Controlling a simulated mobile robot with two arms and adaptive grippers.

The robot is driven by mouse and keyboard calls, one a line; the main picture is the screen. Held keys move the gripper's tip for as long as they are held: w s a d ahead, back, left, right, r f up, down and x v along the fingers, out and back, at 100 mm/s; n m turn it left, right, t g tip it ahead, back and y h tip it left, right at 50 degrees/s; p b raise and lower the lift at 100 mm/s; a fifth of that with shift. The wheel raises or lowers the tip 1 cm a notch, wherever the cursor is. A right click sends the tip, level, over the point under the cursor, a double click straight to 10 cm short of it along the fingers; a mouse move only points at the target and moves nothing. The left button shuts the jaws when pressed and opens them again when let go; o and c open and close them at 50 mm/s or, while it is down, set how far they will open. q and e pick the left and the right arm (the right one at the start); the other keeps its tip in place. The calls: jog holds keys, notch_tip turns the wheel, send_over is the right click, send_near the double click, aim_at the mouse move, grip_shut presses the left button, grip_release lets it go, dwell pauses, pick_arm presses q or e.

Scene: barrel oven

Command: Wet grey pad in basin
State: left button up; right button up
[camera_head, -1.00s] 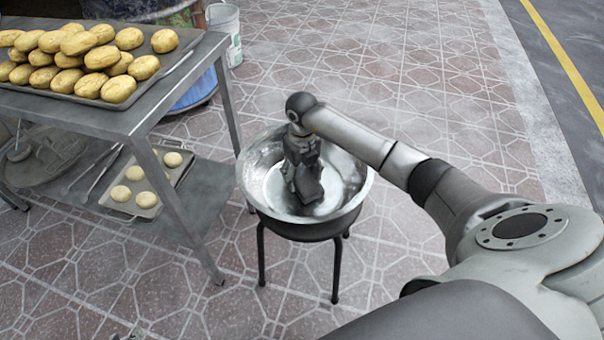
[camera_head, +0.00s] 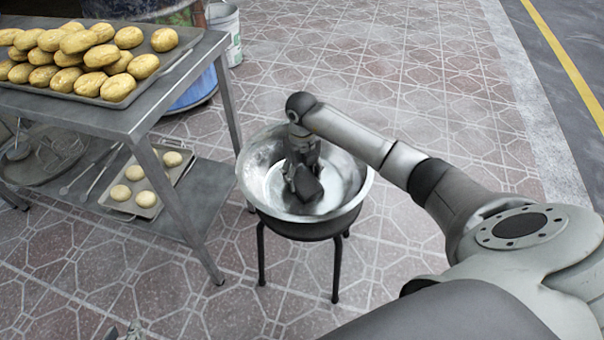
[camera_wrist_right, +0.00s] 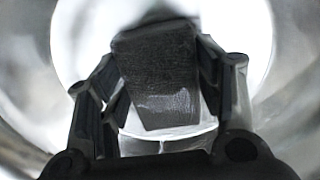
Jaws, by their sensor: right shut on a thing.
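The dark grey pad (camera_head: 309,188) is inside the shiny metal basin (camera_head: 353,194), low over its floor. My right gripper (camera_head: 302,182) reaches down into the basin and is shut on the pad. In the right wrist view the pad (camera_wrist_right: 158,75) sits tilted between the two black fingers of the right gripper (camera_wrist_right: 160,85), with a light sheen on its lower part. I cannot tell how much of the pad is in water. A small grey tip at the bottom edge of the head view seems to be my left gripper (camera_head: 133,333); its jaws are not clear.
The basin rests on a dark stool (camera_head: 337,262). A metal table (camera_head: 140,118) at left bears a tray of yellow-brown buns (camera_head: 85,60); its lower shelf holds a small tray (camera_head: 158,205) with pale buns. A white bucket (camera_head: 226,34) stands behind. Tiled floor right of the basin is clear.

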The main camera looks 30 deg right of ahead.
aim_at(302, 175)
pick_arm(q)
jog(key=shift+w+r, duration=0.1)
dwell(0.5)
pick_arm(e)
jog(key=shift+r+p, duration=0.6)
jog(key=shift+r, duration=0.1)
jog(key=shift+r+p, duration=0.5)
pick_arm(q)
jog(key=s+a+f+g+y+p, duration=0.1)
jog(key=s+a+f+g+p, duration=0.15)
jog(key=s+g, duration=0.45)
pick_arm(e)
notch_tip(302, 175, up, 2)
jog(key=shift+r, duration=0.55)
pick_arm(q)
notch_tip(302, 175, down, 6)
jog(key=t+p, duration=0.1)
jog(key=shift+s+f+t, duration=0.25)
jog(key=shift+t, duration=0.15)
pick_arm(e)
jog(key=shift+r, duration=0.75)
